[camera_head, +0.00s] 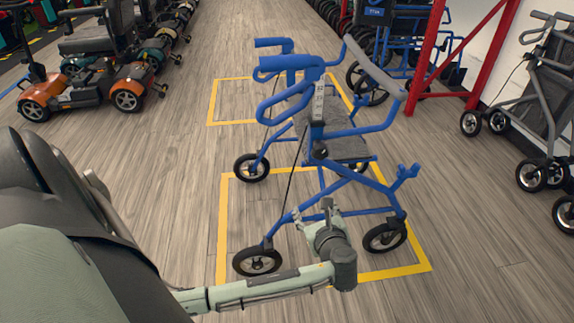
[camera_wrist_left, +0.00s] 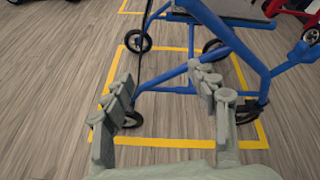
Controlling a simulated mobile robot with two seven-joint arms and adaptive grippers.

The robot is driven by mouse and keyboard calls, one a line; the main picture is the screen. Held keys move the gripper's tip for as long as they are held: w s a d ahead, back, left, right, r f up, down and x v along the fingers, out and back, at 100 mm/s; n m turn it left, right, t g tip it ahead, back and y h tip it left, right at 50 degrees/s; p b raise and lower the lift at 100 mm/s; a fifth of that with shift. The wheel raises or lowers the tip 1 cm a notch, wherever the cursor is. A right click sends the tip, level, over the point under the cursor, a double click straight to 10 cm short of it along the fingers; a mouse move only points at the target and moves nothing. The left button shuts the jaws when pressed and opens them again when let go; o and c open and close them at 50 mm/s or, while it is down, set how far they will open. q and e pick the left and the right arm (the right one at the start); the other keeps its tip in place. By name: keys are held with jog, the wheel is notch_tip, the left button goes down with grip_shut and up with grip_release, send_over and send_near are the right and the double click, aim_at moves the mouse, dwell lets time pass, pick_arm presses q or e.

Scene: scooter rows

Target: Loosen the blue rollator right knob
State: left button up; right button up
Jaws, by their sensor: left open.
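The blue rollator (camera_head: 365,183) stands upright in the middle of the head view, inside a yellow floor outline. A small round black knob (camera_head: 320,152) sits on its near upright, just below the grey height strip; I cannot tell for sure whether it is the right knob. My left gripper (camera_head: 313,209) is low in front of the frame, below the knob and apart from it. In the left wrist view, the left gripper (camera_wrist_left: 163,84) is open and empty, with the rollator's blue tubes (camera_wrist_left: 232,42) beyond its fingers. The knob is not clear there. My right gripper is out of view.
Yellow floor tape (camera_head: 222,222) outlines bays around the rollator. An orange scooter (camera_head: 80,90) stands in the row at left. A red rack post (camera_head: 427,55) and a grey rollator (camera_head: 548,105) are at right. The wooden floor left of the rollator is clear.

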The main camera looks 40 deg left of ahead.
pick_arm(q)
jog(key=s+d+f+n+g+h, duration=0.3)
jog(key=s+f+n+h, duration=0.3)
jog(key=s+f+n, duration=0.5)
jog(key=shift+s+d+f+n+g+h+p, duration=0.3)
jog(key=shift+s+n+g, duration=0.75)
jog(key=shift+n, duration=1.15)
jog(key=shift+s+a+t, duration=0.1)
jog(key=shift+s+t, duration=0.05)
jog(key=shift+t, duration=0.1)
